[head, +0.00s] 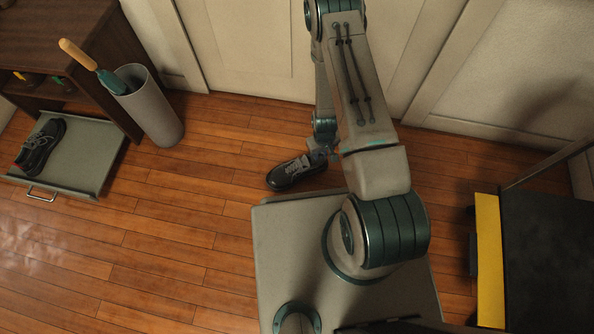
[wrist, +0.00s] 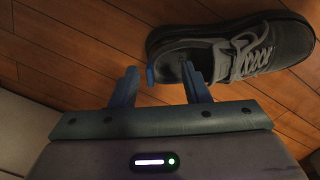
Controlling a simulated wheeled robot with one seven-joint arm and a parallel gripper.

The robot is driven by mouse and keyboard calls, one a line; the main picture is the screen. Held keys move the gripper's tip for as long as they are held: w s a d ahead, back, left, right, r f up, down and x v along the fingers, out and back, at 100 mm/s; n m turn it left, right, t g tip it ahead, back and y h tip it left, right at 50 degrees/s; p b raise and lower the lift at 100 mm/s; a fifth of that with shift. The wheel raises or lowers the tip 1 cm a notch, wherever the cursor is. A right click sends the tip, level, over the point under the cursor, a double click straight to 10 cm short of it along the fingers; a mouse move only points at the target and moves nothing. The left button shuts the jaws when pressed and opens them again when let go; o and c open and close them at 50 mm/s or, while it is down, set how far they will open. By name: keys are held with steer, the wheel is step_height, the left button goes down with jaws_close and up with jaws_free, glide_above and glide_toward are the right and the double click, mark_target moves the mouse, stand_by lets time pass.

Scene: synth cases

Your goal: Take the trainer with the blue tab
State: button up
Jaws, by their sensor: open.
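A dark grey trainer (head: 293,173) with grey laces lies upright on the wooden floor, just left of my gripper (head: 320,157). In the wrist view the trainer (wrist: 240,48) points right, with its heel toward my gripper (wrist: 160,68). A small blue tab (wrist: 150,76) shows at its heel, between the two blue fingers. The fingers are apart with nothing gripped. The right finger overlaps the shoe's opening in the picture; I cannot tell whether it is inside. A second dark trainer (head: 42,146) with a reddish spot at its heel lies in the open drawer.
The grey drawer (head: 88,150) stands open from a dark wooden cabinet (head: 105,40) at left. Beside it is a grey cylindrical bin (head: 150,108) holding a wooden-handled thing. A black box with a yellow edge (head: 488,255) stands at right. Floor between drawer and trainer is clear.

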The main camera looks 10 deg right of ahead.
mark_target(324, 154)
steer(key=f+b, duration=0.2)
steer(key=f, duration=0.1)
steer(key=f+b, duration=0.1)
steer(key=f, duration=0.1)
steer(key=shift+w+d, duration=0.35)
steer(key=shift+c, duration=0.3)
jaws_close()
steer(key=shift+r, duration=0.1)
steer(key=shift+r, duration=0.1)
